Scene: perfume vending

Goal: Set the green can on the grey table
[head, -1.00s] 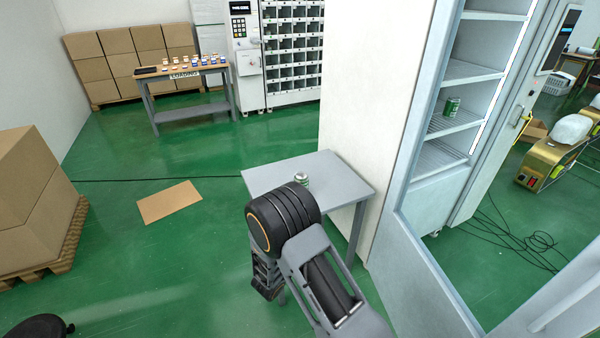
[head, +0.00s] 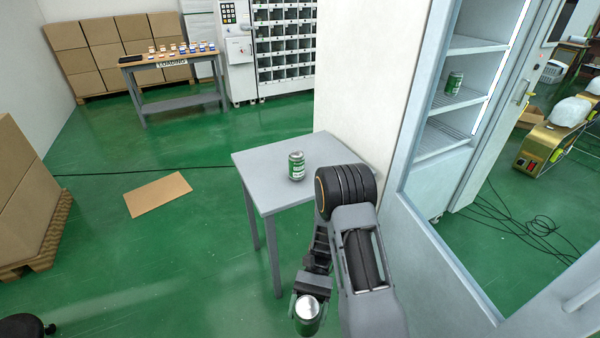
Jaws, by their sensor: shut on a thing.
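The grey table (head: 262,160) stands in the middle of the head view. A green can (head: 296,168) stands upright on its top, near the right front part. My gripper (head: 308,292) is in front of the table's front edge and to the right, out over the green floor. It is shut on a second green can (head: 307,318), whose silver top faces the camera. This held can is apart from the table; its lower part is hard to see. Another green can (head: 454,83) stands on a shelf inside the open cabinet.
The tall white cabinet (head: 440,180) with its open door borders the table's right side. A brown cardboard sheet (head: 157,194) lies on the floor at left. Stacked boxes (head: 25,190) stand at far left. The table's left and back parts are clear.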

